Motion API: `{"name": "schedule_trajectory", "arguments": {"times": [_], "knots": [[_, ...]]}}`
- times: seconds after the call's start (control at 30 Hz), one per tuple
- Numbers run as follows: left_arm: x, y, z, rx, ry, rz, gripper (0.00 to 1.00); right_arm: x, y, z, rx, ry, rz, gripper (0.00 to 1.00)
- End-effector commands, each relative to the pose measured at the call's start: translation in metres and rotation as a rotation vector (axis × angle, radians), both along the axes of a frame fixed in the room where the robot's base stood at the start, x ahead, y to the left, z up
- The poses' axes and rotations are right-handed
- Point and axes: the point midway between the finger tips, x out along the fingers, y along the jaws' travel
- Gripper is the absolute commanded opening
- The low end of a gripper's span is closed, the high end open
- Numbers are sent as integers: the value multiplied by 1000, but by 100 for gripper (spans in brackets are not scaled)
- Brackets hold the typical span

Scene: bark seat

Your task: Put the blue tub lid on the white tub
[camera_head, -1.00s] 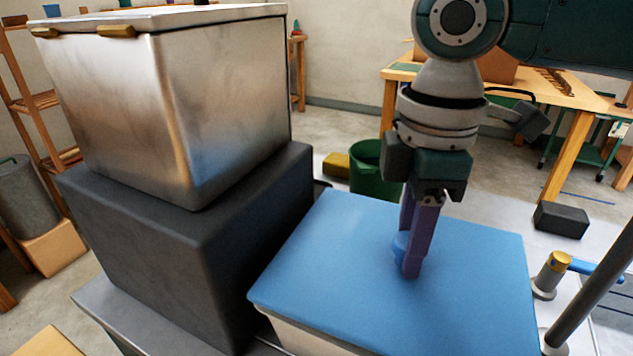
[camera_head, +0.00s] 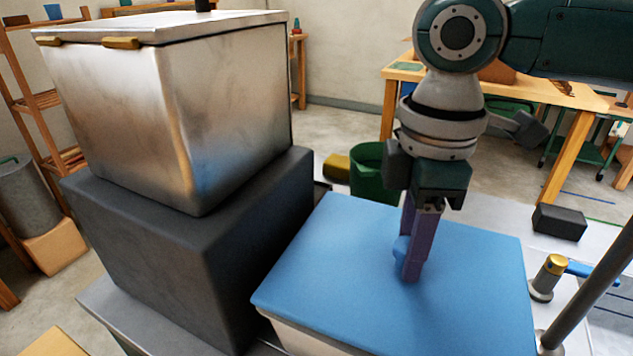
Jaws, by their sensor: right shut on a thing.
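The blue tub lid (camera_head: 350,270) lies flat across the top of the white tub (camera_head: 300,338) at the lower middle. Only a strip of the tub's wall shows below the lid's front left edge, so I cannot tell whether the lid is fully seated. My right gripper (camera_head: 411,272) points straight down over the lid's middle. Its purple fingers are shut on the lid's blue knob (camera_head: 400,250), which shows partly at their left side. My left gripper is not in view.
A metal box (camera_head: 170,110) stands on a dark grey block (camera_head: 190,260) close left of the tub. A green bucket (camera_head: 370,175) and yellow block (camera_head: 337,168) stand behind it. A black block (camera_head: 560,222) and a gold-topped post (camera_head: 549,275) stand to the right.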

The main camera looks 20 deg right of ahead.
Motion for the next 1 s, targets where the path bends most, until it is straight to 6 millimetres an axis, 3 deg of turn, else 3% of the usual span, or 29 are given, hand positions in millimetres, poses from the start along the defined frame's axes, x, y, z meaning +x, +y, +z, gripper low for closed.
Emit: {"name": "schedule_trajectory", "arguments": {"times": [0.3, 0.33, 0.63, 0.8, 1.0], "knots": [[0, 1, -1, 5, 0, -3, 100, 0, 0, -4, 0, 1, 0, 0], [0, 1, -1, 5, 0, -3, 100, 0, 0, -4, 0, 1, 0, 38], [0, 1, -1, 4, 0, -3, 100, 0, 0, -3, 0, 0, 0, 72], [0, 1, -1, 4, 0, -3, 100, 0, 0, -3, 0, 0, 0, 72], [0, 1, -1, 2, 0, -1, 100, 0, 0, -4, 0, 0, 0, 92]]}}
